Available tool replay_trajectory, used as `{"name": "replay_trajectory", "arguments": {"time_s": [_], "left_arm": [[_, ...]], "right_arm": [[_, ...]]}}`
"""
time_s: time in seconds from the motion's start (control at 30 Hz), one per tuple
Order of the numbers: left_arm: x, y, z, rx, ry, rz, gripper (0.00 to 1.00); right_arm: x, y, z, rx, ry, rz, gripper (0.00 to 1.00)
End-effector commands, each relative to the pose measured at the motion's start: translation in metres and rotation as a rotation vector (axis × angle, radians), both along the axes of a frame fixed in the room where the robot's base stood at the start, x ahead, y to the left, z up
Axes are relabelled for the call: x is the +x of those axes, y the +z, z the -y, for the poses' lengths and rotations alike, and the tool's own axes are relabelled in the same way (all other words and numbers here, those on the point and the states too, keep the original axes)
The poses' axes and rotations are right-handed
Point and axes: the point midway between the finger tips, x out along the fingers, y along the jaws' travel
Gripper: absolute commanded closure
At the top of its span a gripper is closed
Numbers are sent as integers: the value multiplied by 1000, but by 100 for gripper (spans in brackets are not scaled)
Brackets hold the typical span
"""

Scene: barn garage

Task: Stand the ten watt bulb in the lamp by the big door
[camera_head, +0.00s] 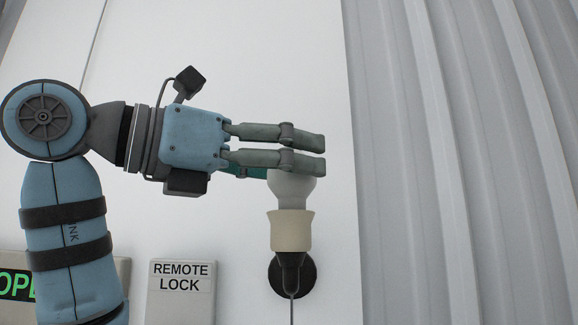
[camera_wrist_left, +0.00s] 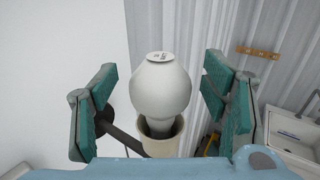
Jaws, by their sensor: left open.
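The white bulb (camera_head: 291,188) stands upright in the cream socket of the wall lamp (camera_head: 291,232), with its round end up. My left gripper (camera_head: 305,152) reaches in level from the left at the top of the bulb, and its fingers hide part of it. In the left wrist view the bulb (camera_wrist_left: 161,98) sits between the spread green finger pads, with a gap on each side. Its base goes down into the cream socket (camera_wrist_left: 162,146). A small mark on its top is too small to read. My right gripper is not in view.
A "REMOTE LOCK" sign (camera_head: 181,290) and a partly hidden green-lettered sign (camera_head: 18,286) are low on the white wall (camera_head: 240,60). Ribbed metal (camera_head: 470,150) rises at the right. The left wrist view shows a white basin (camera_wrist_left: 297,136) and a wooden strip (camera_wrist_left: 257,52).

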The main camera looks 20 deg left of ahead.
Motion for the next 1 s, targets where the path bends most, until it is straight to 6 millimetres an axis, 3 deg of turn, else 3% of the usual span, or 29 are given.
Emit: {"name": "replay_trajectory", "arguments": {"time_s": [0.4,1.0], "left_arm": [[-76,-2,-69,-1,2,1,32],[-83,-1,-74,-1,0,1,32]], "right_arm": [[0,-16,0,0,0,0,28],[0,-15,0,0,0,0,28]]}}
